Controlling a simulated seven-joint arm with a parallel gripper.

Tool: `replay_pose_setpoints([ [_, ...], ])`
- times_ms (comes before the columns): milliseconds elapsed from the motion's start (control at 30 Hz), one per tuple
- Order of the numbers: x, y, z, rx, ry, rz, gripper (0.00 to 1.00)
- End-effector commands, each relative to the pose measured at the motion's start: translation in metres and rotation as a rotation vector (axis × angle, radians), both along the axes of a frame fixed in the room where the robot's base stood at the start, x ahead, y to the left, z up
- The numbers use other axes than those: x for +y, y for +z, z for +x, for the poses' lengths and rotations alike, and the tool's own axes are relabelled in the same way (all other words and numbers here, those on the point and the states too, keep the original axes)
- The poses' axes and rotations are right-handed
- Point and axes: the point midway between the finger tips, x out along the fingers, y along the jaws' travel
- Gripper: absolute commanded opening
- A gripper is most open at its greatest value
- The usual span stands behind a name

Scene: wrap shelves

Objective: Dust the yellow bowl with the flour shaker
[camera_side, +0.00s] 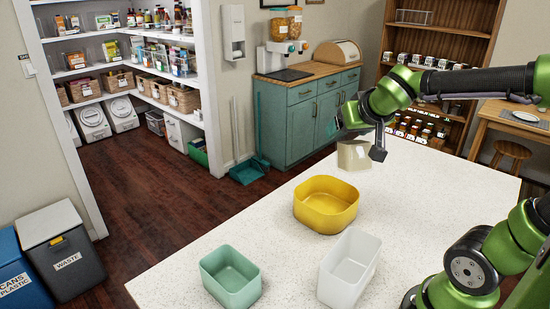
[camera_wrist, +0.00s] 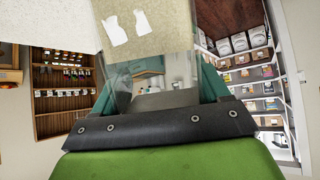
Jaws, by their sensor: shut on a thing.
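The yellow bowl (camera_side: 326,204), wide with rounded corners, stands upright on the white speckled table; its visible inside looks empty. My gripper (camera_side: 350,135) is beyond the bowl and to its upper right in the side view. It is shut on a beige box-like thing (camera_side: 354,155), apparently the flour shaker. In the wrist view this beige thing (camera_wrist: 150,32) shows two white patches on its face, between the fingers of my gripper (camera_wrist: 155,62). It looks roughly upright; whether its base touches the table is unclear. No shaker holes are visible.
A green bin (camera_side: 231,276) and a white bin (camera_side: 348,268) stand on the table (camera_side: 420,210) in front of the bowl. The table right of the bowl is clear. A teal cabinet (camera_side: 300,115) and wooden shelves (camera_side: 430,45) stand behind.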

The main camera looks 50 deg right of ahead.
Motion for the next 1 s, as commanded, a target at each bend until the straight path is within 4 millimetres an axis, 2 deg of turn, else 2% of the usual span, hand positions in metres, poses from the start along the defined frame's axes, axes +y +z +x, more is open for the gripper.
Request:
replay_pose_setpoints([
  [700, -0.006, -0.102, 0.010, 0.199, 0.001, 0.129, 0.33],
  [900, -0.011, -0.129, 0.018, 0.337, -0.001, 0.221, 0.33],
  [967, -0.013, -0.137, 0.019, 0.379, -0.003, 0.247, 0.33],
  [1000, -0.012, -0.134, 0.019, 0.369, 0.001, 0.240, 0.33],
])
